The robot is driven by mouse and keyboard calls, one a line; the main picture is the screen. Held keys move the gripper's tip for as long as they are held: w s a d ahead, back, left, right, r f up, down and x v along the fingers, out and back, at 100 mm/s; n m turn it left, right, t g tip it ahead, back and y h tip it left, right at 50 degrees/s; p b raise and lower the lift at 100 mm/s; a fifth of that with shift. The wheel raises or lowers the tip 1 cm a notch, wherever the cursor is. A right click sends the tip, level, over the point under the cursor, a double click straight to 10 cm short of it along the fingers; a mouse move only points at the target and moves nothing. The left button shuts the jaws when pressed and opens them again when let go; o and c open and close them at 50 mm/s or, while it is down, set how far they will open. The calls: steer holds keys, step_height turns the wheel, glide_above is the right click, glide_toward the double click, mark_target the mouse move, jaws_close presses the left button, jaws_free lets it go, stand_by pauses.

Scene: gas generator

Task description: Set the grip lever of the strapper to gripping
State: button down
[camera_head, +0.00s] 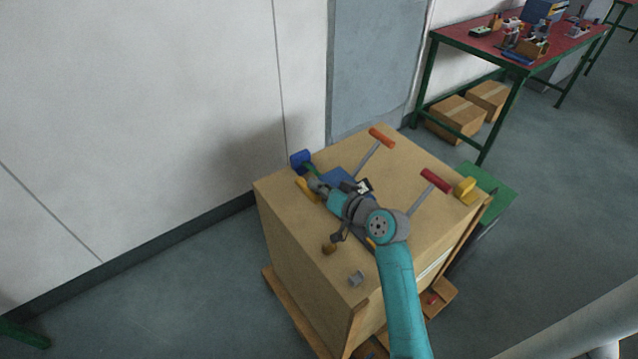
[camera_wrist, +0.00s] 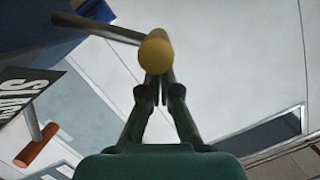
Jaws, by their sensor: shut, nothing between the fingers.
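The blue strapper (camera_head: 338,177) sits on top of the large tan crate, partly hidden behind my arm. Levers with an orange handle (camera_head: 382,138) and a red handle (camera_head: 436,180) rise beside it. In the wrist view a yellow ball knob (camera_wrist: 155,55) on a grey rod stands at my fingertips; I cannot tell whether they touch. Part of the blue body (camera_wrist: 40,22) and a lettered label (camera_wrist: 28,88) show at the left, with an orange handle (camera_wrist: 37,147) below. My gripper (camera_wrist: 154,86) is shut and empty; it also shows over the strapper's left end (camera_head: 317,186).
The tan crate (camera_head: 300,235) stands on a wooden pallet near a pale wall. A red-topped bench (camera_head: 475,44) with cardboard boxes (camera_head: 455,118) beneath stands behind right.

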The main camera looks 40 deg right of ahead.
mark_target(309, 195)
steer(key=shift+a+f+n+h, duration=0.25)
steer(key=shift+a+f+n, duration=0.2)
steer(key=shift+a+n, duration=0.15)
steer(key=shift+a+f+n+h, duration=0.25)
steer(key=shift+a+f+n, duration=0.2)
steer(key=shift+a, duration=0.2)
steer(key=shift+a+f+n+h, duration=0.5)
steer(key=shift+a+f+n, duration=0.55)
steer(key=shift+f+n, duration=0.35)
steer(key=shift+r, duration=0.1)
